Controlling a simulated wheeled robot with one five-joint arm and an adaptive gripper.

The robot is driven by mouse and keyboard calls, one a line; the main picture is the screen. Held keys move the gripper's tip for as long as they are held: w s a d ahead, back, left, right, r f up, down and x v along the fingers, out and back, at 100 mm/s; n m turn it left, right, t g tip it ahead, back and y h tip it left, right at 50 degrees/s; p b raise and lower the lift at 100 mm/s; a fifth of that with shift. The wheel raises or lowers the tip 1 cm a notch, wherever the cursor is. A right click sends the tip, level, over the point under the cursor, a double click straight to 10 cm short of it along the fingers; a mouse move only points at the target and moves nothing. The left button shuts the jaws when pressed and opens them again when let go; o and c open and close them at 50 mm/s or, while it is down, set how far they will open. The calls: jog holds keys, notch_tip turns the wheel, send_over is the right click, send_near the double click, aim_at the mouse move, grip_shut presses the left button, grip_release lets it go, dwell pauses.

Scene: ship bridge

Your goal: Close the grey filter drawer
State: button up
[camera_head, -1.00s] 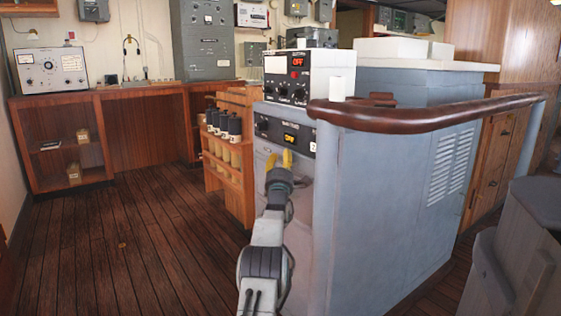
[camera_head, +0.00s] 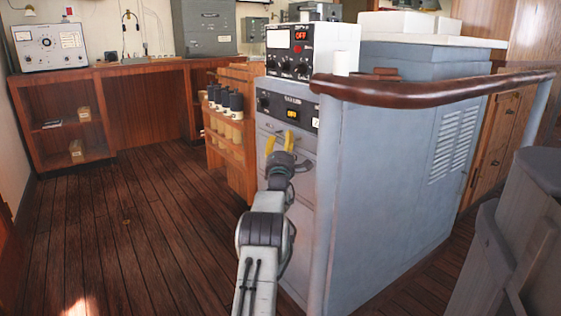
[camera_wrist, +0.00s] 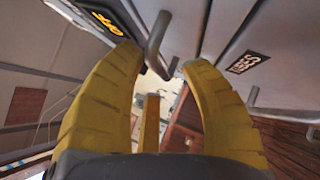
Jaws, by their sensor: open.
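A grey cabinet (camera_head: 385,190) stands at centre, with drawer fronts on its left-facing side below an OFF display. My gripper (camera_head: 281,141) is at the top drawer front (camera_head: 307,143), just under that display. In the wrist view my yellow fingers (camera_wrist: 160,58) are spread, with a grey bar handle (camera_wrist: 157,43) in the gap between their tips. Contact with the handle cannot be told. A drawer front with a TUBES label (camera_wrist: 247,62) lies to the right, with its own handle (camera_wrist: 253,96). No filter label is readable, and how far any drawer stands out is unclear.
A brown handrail (camera_head: 430,93) runs around the cabinet top. A wooden rack (camera_head: 232,165) with several dark-capped bottles is close left of my gripper. A grey seat-like object (camera_head: 515,235) stands at right. The plank floor (camera_head: 130,220) at left is clear.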

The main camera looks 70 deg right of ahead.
jog(key=v, duration=0.9)
jog(key=shift+a, duration=0.25)
jog(key=shift+r, duration=0.1)
dwell(0.7)
